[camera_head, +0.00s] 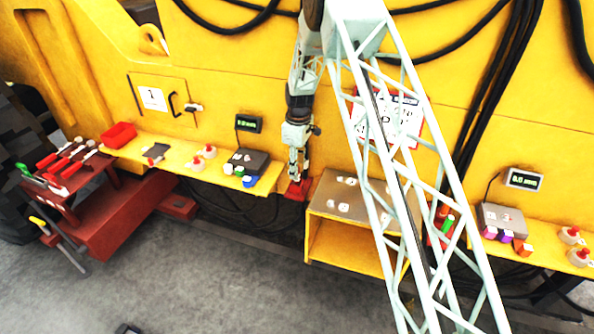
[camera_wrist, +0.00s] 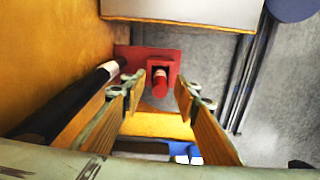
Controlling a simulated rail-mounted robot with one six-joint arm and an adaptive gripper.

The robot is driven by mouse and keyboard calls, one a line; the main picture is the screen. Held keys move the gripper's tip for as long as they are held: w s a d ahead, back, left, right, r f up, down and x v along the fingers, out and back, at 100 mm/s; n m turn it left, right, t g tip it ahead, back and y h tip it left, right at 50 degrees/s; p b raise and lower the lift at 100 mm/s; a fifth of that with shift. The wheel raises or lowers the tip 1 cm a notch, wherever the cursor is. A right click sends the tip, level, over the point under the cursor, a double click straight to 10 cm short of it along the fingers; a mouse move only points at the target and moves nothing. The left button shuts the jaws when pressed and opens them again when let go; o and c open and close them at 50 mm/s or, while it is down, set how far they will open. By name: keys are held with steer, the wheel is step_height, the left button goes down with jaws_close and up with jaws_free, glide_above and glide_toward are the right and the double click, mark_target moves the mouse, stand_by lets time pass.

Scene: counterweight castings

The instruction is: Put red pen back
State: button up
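A red cylinder (camera_wrist: 160,84) with a pale band, perhaps the red pen, stands end-on in the wrist view at a red holder (camera_wrist: 138,56). The holder shows in the head view as a small red block (camera_head: 296,192) low on the yellow wall, just below my gripper (camera_head: 297,172). In the wrist view my gripper (camera_wrist: 158,92) is open. Its fingers are wide apart on either side of the cylinder, with gaps on both sides. How deep the cylinder sits in the holder is hidden.
A grey-topped yellow box (camera_head: 318,228) stands just right of my gripper. A yellow ledge (camera_head: 172,160) with a grey device (camera_head: 247,163) and colored caps lies to the left. A red container (camera_head: 434,232) with red and green items is further right. Cables hang behind.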

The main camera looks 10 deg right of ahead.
steer(key=shift+r, duration=0.15)
step_height(320, 180, up, 12)
stand_by(0.7)
steer(key=shift+d, duration=0.1)
stand_by(0.4)
step_height(320, 180, up, 7)
steer(key=p, duration=0.2)
steer(key=shift+p, duration=0.3)
stand_by(0.6)
stand_by(0.4)
